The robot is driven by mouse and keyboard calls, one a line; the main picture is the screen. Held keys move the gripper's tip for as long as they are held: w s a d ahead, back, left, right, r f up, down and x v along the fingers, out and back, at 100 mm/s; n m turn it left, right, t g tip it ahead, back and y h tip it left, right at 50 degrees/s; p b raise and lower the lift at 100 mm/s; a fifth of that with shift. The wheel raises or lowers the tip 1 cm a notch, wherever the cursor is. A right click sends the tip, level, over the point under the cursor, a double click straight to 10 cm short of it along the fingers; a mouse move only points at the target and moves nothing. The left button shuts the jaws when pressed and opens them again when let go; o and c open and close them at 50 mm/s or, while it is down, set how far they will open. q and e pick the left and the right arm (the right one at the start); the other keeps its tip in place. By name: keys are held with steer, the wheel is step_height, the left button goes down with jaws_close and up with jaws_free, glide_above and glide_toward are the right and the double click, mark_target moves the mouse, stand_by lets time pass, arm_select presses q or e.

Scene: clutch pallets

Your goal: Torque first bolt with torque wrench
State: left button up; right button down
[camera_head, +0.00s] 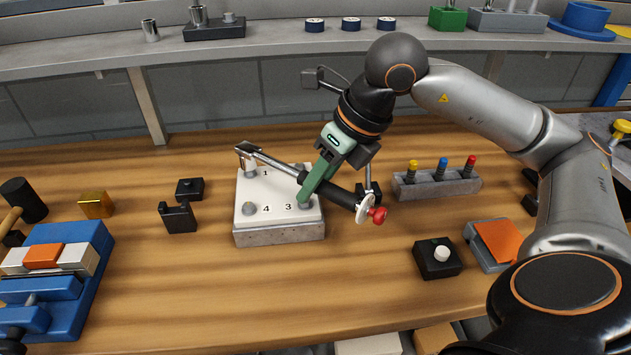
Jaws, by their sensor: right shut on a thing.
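The torque wrench (284,164) has a metal shaft, a black grip and a red knob at its end. It lies slanted over the grey bolt block (279,236), whose white top (255,192) bears printed numbers. The wrench head (246,151) is over the bolt position at the back left, beside the number 1. I cannot tell whether the socket fully seats on the bolt. Bolts show near 4 (249,208) and 3 (305,203). My right gripper (310,190), with green fingers, is shut on the wrench near its grip. My left gripper is not in view.
A grey holder (437,186) with yellow, blue and red-topped bits stands right of the block. Small black blocks (178,217) stand left. A blue vise (60,280) is at the far left, a black block with a white knob (437,258) front right. The front middle is clear.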

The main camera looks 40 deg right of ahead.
steer(key=shift+f+b, duration=0.85)
steer(key=shift+a, duration=0.1)
stand_by(0.5)
steer(key=shift+s+a+r+m+p, duration=0.1)
steer(key=shift+a+m+p, duration=0.3)
steer(key=shift+a, duration=0.2)
steer(key=shift+s+a+m, duration=0.1)
steer(key=shift+a+m, duration=0.3)
steer(key=shift+a, duration=0.05)
steer(key=shift+f, duration=0.2)
steer(key=shift+s+a, duration=0.1)
steer(key=shift+a, duration=0.05)
